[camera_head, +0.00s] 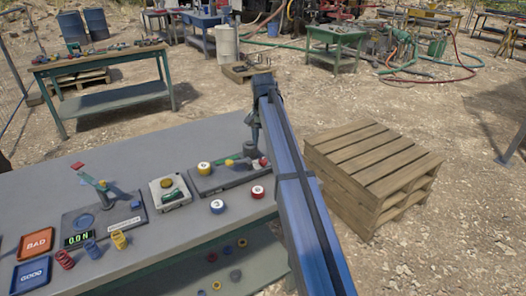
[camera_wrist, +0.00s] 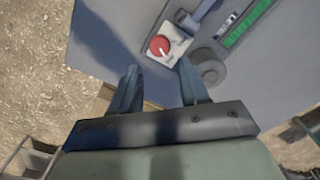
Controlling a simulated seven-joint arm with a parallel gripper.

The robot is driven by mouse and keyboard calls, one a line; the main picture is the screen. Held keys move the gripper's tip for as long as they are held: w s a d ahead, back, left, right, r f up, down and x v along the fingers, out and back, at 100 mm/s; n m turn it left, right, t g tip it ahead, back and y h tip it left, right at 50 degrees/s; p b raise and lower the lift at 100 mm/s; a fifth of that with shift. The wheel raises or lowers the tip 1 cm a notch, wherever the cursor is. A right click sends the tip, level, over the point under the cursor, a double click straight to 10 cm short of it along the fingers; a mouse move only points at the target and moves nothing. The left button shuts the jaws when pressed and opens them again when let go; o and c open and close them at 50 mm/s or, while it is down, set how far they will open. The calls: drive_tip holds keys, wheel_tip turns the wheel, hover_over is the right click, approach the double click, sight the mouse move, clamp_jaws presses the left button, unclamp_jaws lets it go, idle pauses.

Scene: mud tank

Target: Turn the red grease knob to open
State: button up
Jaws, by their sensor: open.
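The red grease knob (camera_wrist: 160,46) is a round red disc with a white pointer mark, on a small white plate in the wrist view. In the head view a red spot (camera_head: 262,161) beside my arm looks like the same knob, partly hidden. My gripper (camera_wrist: 159,80) is open and empty, its two fingers spread apart. In the wrist view the knob lies just past the fingertips, roughly in line with the gap. In the head view my gripper (camera_head: 252,132) is over the bench's far right end, mostly hidden by my arm.
The grey bench (camera_head: 150,243) holds a dark panel (camera_head: 207,186), a box with a yellow button (camera_head: 169,192), a spring tester (camera_head: 104,212), and BAD (camera_head: 35,243) and GOOD (camera_head: 31,273) trays. A grey round part (camera_wrist: 212,72) is near my right finger. Pallets (camera_head: 372,172) stand right of the bench.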

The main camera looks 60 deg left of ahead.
wheel_tip(320, 180, up, 6)
drive_tip(key=shift+r, duration=0.15)
idle(0.6)
